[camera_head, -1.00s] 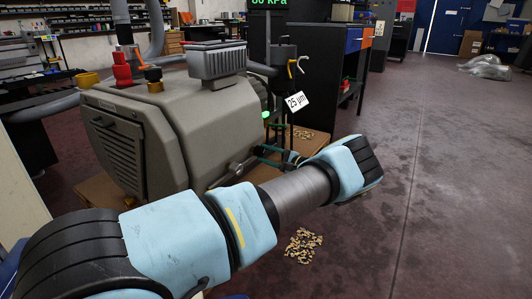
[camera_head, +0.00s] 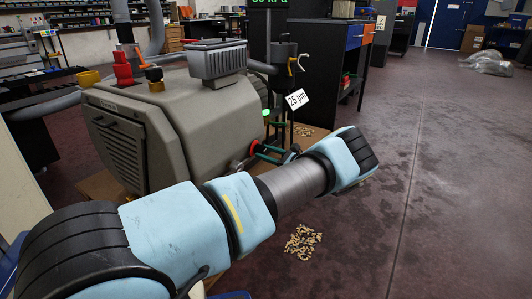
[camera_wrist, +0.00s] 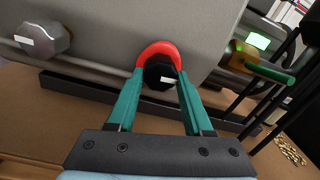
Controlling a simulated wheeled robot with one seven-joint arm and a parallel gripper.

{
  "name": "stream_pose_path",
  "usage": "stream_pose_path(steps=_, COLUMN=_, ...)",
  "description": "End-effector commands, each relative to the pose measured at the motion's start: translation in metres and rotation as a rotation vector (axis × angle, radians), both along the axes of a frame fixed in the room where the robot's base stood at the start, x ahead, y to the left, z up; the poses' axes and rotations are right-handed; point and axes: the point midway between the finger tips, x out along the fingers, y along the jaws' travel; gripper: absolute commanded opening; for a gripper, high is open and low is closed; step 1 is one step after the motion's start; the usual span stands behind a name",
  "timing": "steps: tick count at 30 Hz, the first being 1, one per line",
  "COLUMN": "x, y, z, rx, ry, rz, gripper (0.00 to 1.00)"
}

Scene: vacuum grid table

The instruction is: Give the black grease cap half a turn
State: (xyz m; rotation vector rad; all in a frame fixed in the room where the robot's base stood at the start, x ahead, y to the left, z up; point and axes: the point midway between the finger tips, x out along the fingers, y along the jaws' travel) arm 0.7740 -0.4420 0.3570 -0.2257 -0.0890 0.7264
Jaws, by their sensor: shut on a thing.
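The black grease cap (camera_wrist: 158,70) is in the upper middle of the wrist view, on the side of the grey pump housing. It has a white mark on its face and a red ring (camera_wrist: 157,47) around its upper side. My gripper (camera_wrist: 161,77) has its two teal fingers on either side of the cap and is shut on it. In the head view my gripper (camera_head: 256,151) is beside the pump (camera_head: 190,125), partly behind my arm. I cannot make out the cap itself there.
A grey hexagonal knob (camera_wrist: 43,38) with a white mark is left of the cap. A brass fitting with a green handle (camera_wrist: 264,68) and dark rods stand to the right. In the head view a "25 µm" tag (camera_head: 297,99) hangs nearby, and loose pellets (camera_head: 303,242) lie on the floor.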

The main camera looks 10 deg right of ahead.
Motion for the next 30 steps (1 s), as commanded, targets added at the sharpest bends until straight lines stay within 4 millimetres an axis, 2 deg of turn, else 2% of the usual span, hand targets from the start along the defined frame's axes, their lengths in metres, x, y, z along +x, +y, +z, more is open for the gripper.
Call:
stream_pose_path(steps=21, x=-0.0012, y=-0.001, z=-0.0018, rx=0.056, ry=0.058, rz=-0.001, gripper=0.0)
stream_pose_path(steps=22, x=-0.0012, y=-0.0011, z=-0.0018, rx=0.056, ry=0.058, rz=-0.001, gripper=0.52)
stream_pose_path(steps=30, x=-0.0007, y=-0.0004, z=-0.0008, rx=0.057, ry=0.056, rz=-0.001, gripper=0.81)
